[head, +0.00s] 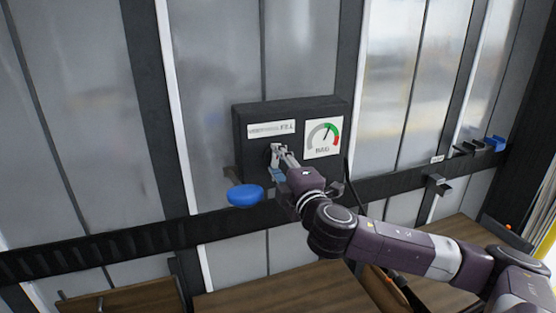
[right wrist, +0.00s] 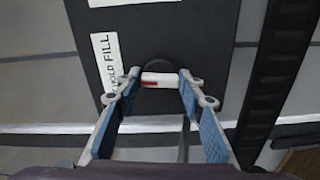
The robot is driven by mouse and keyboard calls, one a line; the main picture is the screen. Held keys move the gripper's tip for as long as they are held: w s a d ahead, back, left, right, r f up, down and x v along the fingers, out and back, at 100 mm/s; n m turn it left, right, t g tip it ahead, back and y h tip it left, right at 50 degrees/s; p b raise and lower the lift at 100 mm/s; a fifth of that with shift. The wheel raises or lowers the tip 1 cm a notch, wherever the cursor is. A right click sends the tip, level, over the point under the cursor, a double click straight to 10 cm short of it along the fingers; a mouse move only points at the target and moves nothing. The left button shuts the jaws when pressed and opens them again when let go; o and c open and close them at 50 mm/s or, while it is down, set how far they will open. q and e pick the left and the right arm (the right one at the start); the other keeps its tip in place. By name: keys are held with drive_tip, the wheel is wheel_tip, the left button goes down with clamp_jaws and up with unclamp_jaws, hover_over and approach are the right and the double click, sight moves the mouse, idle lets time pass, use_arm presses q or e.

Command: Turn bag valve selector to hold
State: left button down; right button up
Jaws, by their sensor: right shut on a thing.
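A dark valve box (head: 243,150) is mounted on a rail against the grey wall in the head view. A label with small lettering (head: 271,128) and a gauge (head: 323,138) are on its face. The gauge needle points up, near the green band. My right gripper (head: 278,155) is at the lower left of the box face. In the right wrist view the selector, a white bar with a red mark (right wrist: 160,80) on a black round base, sits between the fingertips, which are shut on its ends. A label there (right wrist: 106,62) reads HOLD and FILL. My left gripper is not in view.
A blue round knob (head: 245,195) is left of my right gripper, below the box. Black and blue brackets (head: 485,146) are on the rail at the right. Wooden surfaces (head: 290,290) are below. A dark cable hangs beside the box.

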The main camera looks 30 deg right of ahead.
drive_tip(key=shift+n, duration=0.7)
drive_tip(key=shift+f, duration=0.1)
drive_tip(key=o, duration=1.2)
drive_tip(key=shift+c, duration=0.2)
drive_tip(key=shift+s, duration=0.1)
drive_tip(key=v, duration=0.7)
drive_tip(key=shift+s, duration=0.15)
